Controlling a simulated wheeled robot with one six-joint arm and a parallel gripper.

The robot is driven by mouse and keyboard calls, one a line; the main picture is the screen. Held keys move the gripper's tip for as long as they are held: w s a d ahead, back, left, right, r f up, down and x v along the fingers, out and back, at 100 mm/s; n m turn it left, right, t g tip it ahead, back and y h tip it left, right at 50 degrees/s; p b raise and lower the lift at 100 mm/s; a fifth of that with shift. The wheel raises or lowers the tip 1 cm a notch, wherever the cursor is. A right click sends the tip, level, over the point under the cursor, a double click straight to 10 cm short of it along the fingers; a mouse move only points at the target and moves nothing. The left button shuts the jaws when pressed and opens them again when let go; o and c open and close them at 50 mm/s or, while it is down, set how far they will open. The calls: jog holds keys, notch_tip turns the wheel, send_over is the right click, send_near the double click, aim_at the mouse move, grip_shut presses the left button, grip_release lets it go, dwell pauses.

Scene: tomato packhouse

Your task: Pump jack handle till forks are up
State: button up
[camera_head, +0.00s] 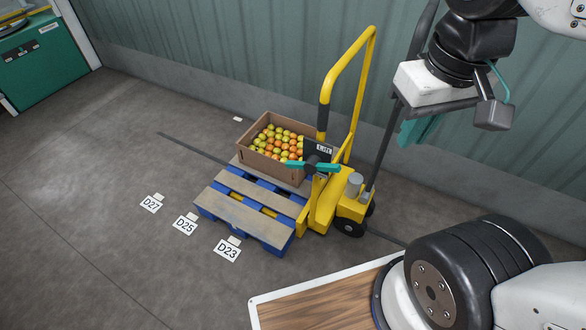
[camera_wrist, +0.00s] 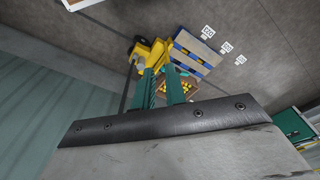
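A yellow hand stacker (camera_head: 325,207) stands by the wall, with a tall yellow frame. Its dark jack handle (camera_head: 382,150) is a long rod rising from the pump beside the wheel and leaning right. My gripper (camera_head: 421,130) has teal fingers and is just right of the handle, partly in front of its upper part; contact cannot be told. In the wrist view the two fingers (camera_wrist: 162,72) are apart with nothing visible between them, pointing towards the stacker (camera_wrist: 150,52). The blue pallet (camera_head: 243,215) sits low at the stacker's front; the forks are mostly hidden beneath it.
A cardboard box (camera_head: 285,172) of tomatoes stands on the pallet. A teal bar with a dark hub (camera_head: 313,166) shows at the stacker's mast. Floor labels, including D23 (camera_head: 227,250), lie left of it. A green cabinet (camera_head: 45,60) stands far left.

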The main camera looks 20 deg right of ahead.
jog(key=o, duration=0.5)
jog(key=n+t+h, duration=0.2)
jog(key=n+h, duration=1.6)
jog(key=n, duration=0.2)
send_near(410, 51)
jog(key=d, duration=0.6)
jog(key=w+d, duration=0.1)
jog(key=d, duration=0.1)
jog(key=w+d, duration=0.1)
jog(key=d, duration=0.2)
jog(key=shift+d+r, duration=0.1)
